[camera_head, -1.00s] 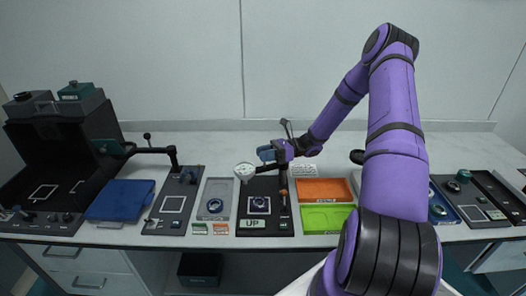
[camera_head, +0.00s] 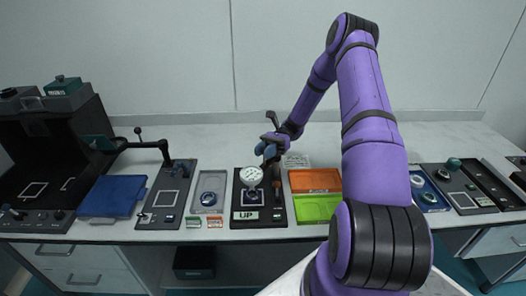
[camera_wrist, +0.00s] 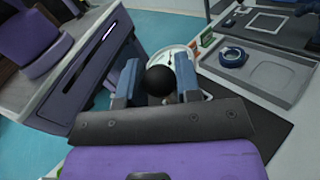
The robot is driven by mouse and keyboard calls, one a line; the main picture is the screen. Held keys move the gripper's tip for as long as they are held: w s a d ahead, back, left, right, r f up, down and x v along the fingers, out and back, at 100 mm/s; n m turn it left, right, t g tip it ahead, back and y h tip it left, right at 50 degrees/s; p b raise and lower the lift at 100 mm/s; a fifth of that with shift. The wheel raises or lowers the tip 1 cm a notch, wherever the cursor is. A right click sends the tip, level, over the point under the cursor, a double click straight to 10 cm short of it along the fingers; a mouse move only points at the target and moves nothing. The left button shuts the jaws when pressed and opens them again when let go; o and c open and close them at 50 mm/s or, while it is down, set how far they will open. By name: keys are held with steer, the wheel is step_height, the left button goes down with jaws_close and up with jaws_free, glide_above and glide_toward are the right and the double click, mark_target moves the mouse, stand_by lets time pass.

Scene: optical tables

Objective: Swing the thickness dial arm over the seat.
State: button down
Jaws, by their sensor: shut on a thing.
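The thickness dial (camera_head: 252,176) has a round white face and stands above the black gauge base (camera_head: 276,218), over the seat area in the head view. The seat (camera_head: 251,196) shows only partly below the dial. My gripper (camera_head: 268,152) is just behind and right of the dial. In the wrist view, the blue fingers of my gripper (camera_wrist: 158,82) are shut on a black ball knob (camera_wrist: 159,79) of the dial arm. The white dial (camera_wrist: 180,55) shows partly beyond the knob there, and the rest of the dial arm is hidden.
An "UP" label (camera_head: 245,215) is on the base's front. A grey tray (camera_head: 210,205) stands left of the base; in the wrist view it holds a blue ring (camera_wrist: 232,57). Orange (camera_head: 315,176) and green (camera_head: 318,203) trays stand right.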

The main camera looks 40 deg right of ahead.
stand_by(0.3)
steer(key=c, duration=0.8)
jaws_free()
steer(key=shift+s, duration=0.1)
steer(key=v, duration=1.1)
step_height(320, 180, up, 5)
steer(key=shift+r, duration=0.1)
steer(key=shift+a, duration=0.1)
